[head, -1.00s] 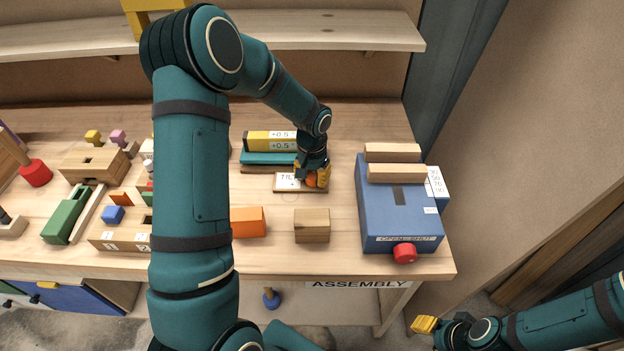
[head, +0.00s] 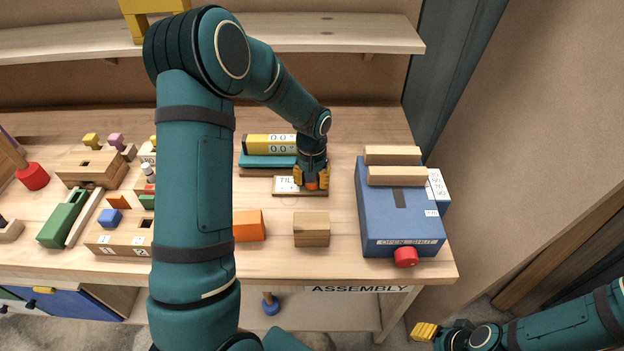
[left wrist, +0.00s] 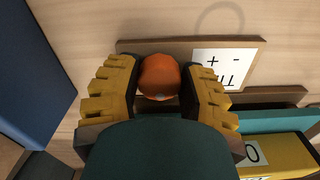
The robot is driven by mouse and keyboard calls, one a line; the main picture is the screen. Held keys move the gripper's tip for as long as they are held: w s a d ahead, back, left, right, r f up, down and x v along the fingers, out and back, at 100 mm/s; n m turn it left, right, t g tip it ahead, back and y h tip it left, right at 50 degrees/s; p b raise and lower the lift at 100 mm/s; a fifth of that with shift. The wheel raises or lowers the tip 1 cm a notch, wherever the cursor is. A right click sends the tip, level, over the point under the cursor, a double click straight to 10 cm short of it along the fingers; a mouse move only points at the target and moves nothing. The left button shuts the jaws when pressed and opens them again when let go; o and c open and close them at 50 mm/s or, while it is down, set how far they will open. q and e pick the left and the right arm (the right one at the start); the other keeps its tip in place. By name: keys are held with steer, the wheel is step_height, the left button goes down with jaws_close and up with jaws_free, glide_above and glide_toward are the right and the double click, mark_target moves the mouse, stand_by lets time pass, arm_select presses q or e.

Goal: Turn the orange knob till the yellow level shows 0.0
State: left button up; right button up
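The orange knob (left wrist: 159,77) sits on a flat wooden base with a white TILT label (left wrist: 224,68) marked + and -. My left gripper (head: 311,184) is over it, its yellow fingers on either side of the knob and seemingly touching it in the left wrist view (left wrist: 160,85). The yellow level (head: 257,144) lies behind, on teal and wooden pieces; its two windows read 0.0 in the head view. It looks horizontal. My right gripper (head: 425,330) is low at the right, away from the table, with nothing seen in it; its finger gap is unclear.
A blue box (head: 375,225) with a red knob (head: 405,257) and wooden bars on top stands right of the base. A wooden block (head: 311,230) and an orange block (head: 249,226) lie in front. Several toy pieces fill the left side.

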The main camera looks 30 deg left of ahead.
arm_select(q)
steer(key=shift+o, duration=0.6)
steer(key=shift+f, duration=0.1)
steer(key=shift+r, duration=0.3)
step_height(320, 180, up, 12)
steer(key=shift+f, duration=0.25)
